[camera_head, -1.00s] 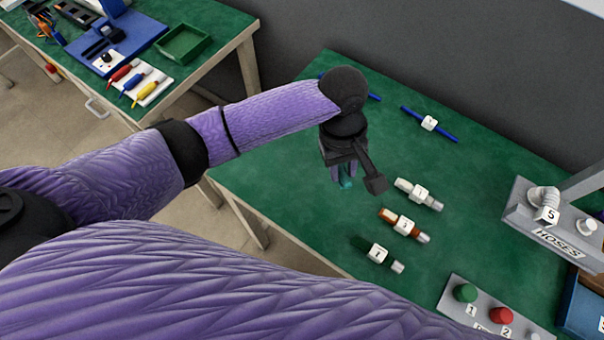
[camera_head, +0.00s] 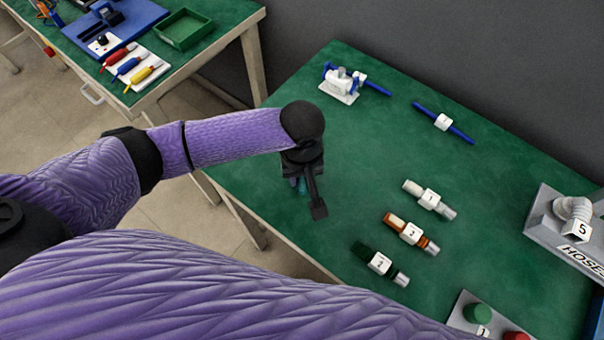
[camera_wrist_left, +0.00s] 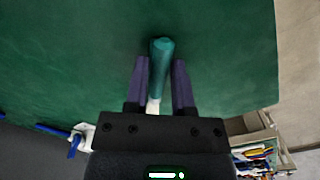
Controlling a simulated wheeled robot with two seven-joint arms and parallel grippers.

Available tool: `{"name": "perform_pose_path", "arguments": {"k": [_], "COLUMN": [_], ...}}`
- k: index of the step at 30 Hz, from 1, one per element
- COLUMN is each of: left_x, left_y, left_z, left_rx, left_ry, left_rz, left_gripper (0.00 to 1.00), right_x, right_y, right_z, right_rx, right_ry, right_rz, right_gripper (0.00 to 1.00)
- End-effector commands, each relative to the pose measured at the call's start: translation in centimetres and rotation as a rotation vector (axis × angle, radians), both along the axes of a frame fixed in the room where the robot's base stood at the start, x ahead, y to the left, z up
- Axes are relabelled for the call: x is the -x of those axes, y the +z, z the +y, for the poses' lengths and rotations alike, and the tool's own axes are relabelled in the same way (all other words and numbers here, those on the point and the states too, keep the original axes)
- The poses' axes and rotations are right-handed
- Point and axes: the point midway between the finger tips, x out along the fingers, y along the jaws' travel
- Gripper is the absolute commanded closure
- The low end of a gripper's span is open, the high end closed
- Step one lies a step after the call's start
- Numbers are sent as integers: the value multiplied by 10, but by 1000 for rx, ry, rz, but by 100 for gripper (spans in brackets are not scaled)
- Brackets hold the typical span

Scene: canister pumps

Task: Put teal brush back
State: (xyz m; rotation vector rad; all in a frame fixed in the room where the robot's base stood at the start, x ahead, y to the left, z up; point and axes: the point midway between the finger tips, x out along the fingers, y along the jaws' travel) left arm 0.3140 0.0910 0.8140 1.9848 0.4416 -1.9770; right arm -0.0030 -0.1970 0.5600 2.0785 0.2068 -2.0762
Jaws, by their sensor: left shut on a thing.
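The teal brush (camera_wrist_left: 161,50) is between the fingers of my left gripper (camera_wrist_left: 159,80) in the left wrist view, its teal handle end showing and a pale part nearer the palm. In the head view my left gripper (camera_head: 302,188) hangs over the left part of the green bench (camera_head: 340,240), and only a bit of teal shows under it. On the left bench, a white tray (camera_head: 151,86) holds red (camera_head: 117,57), blue (camera_head: 128,66) and yellow (camera_head: 141,77) handled tools side by side. My right gripper is not seen.
A white part with blue bars (camera_head: 341,84) and a blue rod (camera_head: 455,130) lie at the back. White (camera_head: 430,199), orange (camera_head: 411,233) and dark green (camera_head: 379,263) labelled pieces lie right of the gripper. A green tray (camera_head: 182,29) is on the left bench. A gap separates the benches.

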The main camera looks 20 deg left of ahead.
Motion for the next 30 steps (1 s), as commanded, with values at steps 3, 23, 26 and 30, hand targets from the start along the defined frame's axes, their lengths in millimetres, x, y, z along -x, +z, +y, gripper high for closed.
{"name": "perform_pose_path", "arguments": {"k": [3,23,26,30], "left_x": [0,-1,0,0], "left_y": [-1,65,91,115], "left_z": [0,-1,-1,-1], "left_rx": [0,2,4,3], "left_ry": [0,0,-1,0], "left_rz": [0,-5,-4,-4], "left_gripper": [61,34,34,34], "right_x": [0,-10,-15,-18], "right_y": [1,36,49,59], "right_z": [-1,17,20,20], "right_rx": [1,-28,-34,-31], "right_ry": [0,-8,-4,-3], "right_rz": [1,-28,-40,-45], "right_gripper": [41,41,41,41]}}
